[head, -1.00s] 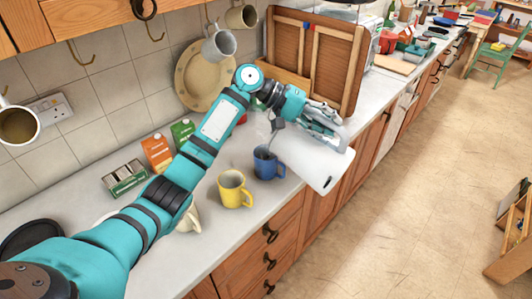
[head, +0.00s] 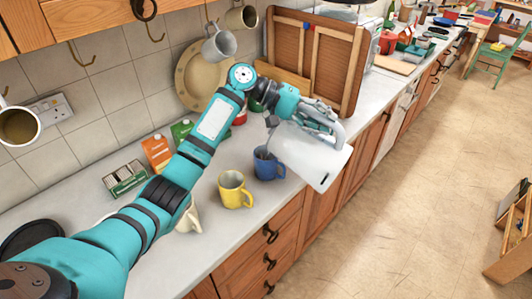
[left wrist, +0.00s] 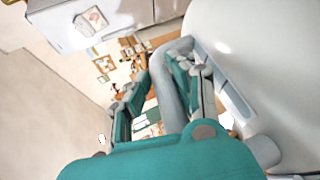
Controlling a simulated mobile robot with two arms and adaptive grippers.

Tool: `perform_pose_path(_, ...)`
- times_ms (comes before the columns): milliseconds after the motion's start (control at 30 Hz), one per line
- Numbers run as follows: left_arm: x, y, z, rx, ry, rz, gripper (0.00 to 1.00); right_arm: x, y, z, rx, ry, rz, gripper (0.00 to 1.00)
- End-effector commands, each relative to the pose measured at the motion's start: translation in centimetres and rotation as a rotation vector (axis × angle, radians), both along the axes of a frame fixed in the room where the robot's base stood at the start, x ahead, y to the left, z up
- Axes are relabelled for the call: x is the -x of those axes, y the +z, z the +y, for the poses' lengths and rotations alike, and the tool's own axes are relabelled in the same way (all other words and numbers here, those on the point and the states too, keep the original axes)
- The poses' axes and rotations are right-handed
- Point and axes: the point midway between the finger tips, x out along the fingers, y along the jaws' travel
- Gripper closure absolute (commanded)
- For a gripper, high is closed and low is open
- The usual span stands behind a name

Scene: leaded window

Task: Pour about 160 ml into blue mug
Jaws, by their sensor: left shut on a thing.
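The blue mug (head: 268,165) stands upright on the worktop, right of a yellow mug, in the head view. My left gripper (head: 318,122) is shut on the handle of a pale grey-white jug (head: 314,158), also large in the left wrist view (left wrist: 245,60). The gripper also shows there (left wrist: 168,95), its fingers on either side of the handle. The jug is tipped far over, its narrow end at the left, close by the blue mug's rim. I cannot see a stream or the liquid level. My right gripper is not in view.
The yellow mug (head: 234,190) stands close to the blue one. A cream vessel (head: 188,217) is partly hidden by my left arm. Cartons (head: 157,153) and a green box (head: 124,178) stand near the wall. A wooden frame (head: 318,55) leans behind the jug.

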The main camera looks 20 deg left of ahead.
Motion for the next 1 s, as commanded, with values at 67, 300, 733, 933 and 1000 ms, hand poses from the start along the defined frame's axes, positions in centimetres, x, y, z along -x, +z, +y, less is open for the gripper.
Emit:
perform_pose_path(67, -0.1, 0.6, 0.1, 0.011, 0.0, -0.008, 1.0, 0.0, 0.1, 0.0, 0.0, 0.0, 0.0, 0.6)
perform_pose_path(300, -0.1, 0.8, 0.4, 0.022, 0.0, -0.007, 1.0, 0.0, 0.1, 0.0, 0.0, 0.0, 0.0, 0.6)
perform_pose_path(733, 0.7, -1.5, -3.6, -0.162, -0.004, -0.037, 1.0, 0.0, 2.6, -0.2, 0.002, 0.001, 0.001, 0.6)
perform_pose_path(933, 0.9, -4.0, -5.3, -0.293, -0.002, -0.061, 1.0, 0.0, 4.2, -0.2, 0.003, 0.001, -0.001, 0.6)
perform_pose_path(1000, 0.9, -4.4, -5.3, -0.298, 0.0, -0.063, 1.0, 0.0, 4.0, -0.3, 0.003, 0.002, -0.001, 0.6)
